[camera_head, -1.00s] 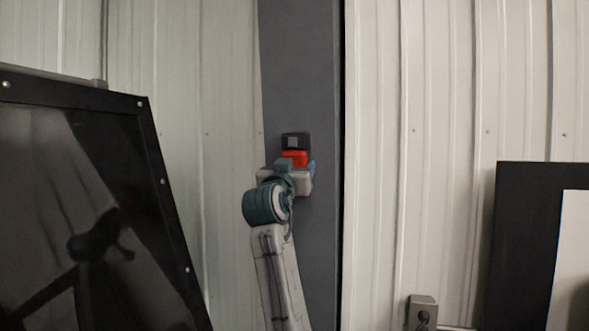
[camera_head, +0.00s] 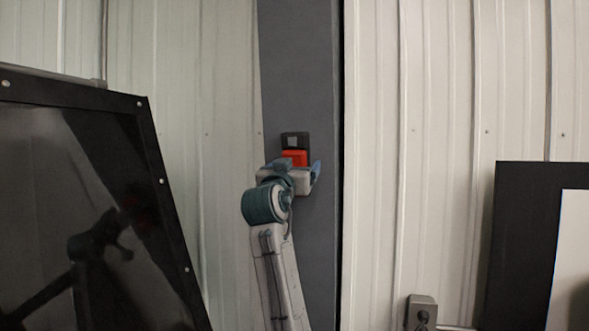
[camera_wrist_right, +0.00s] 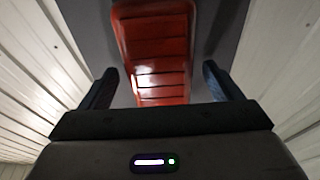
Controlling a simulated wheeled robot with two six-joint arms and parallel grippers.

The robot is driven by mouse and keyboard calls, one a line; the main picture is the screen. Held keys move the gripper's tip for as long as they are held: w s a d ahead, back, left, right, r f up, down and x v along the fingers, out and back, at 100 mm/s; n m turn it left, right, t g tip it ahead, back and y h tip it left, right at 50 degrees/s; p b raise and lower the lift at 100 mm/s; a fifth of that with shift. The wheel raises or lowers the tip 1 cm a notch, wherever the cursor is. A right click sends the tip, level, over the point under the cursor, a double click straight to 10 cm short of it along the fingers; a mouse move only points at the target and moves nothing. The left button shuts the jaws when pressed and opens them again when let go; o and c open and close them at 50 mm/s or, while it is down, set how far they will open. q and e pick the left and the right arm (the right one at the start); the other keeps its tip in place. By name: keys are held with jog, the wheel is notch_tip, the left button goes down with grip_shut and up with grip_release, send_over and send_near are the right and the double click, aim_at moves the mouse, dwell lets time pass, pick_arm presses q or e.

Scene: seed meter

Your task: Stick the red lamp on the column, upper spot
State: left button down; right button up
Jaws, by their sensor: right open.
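The red lamp (camera_head: 295,157) is at the front of the grey column (camera_head: 298,70), directly below a small black square piece (camera_head: 295,140) with a grey centre. It also shows in the right wrist view (camera_wrist_right: 152,45) as a ribbed red block beyond the fingers. My right gripper (camera_head: 294,168) is just below the lamp, open, with its blue fingers spread. In the wrist view the fingers are on either side of the lamp with gaps, not touching it. The contact between lamp and column is hidden. My left gripper is not in view.
A large dark framed panel (camera_head: 152,130) stands at the left. A black board with a pale sheet (camera_head: 512,215) stands at the right. A grey wall box (camera_head: 422,308) is low on the ribbed wall (camera_head: 440,100). The column above the black piece is clear.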

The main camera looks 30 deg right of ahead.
jog(key=r+b+v, duration=0.1)
jog(key=b+v, duration=0.7)
jog(key=v, duration=0.9)
jog(key=shift+s+a, duration=0.2)
jog(key=shift+a, duration=0.15)
jog(key=shift+d, duration=0.1)
